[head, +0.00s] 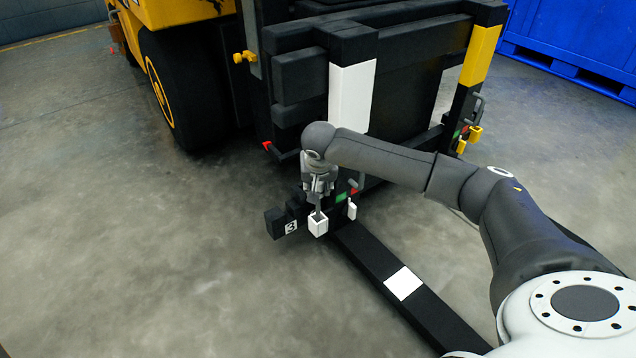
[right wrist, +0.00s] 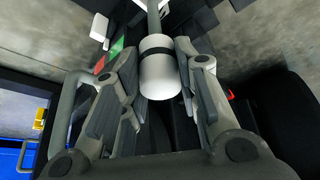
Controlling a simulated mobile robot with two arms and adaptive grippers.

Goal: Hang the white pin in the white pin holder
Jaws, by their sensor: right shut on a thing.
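The white pin (right wrist: 158,75) is a white cylinder with a black band and a grey rod, seen between the fingers in the right wrist view. My right gripper (head: 318,190) is shut on it and points down. In the head view the grey rod (head: 316,208) reaches down to a white square box (head: 318,226), which looks like the white pin holder, on the black frame beside a "3" label. I cannot tell how far the rod is inside it. The pin's white body is mostly hidden by the gripper in the head view. My left gripper is not in view.
A black beam (head: 385,265) with a white patch runs toward me. The yellow-and-black vehicle (head: 165,75) stands behind. Floor at left is clear.

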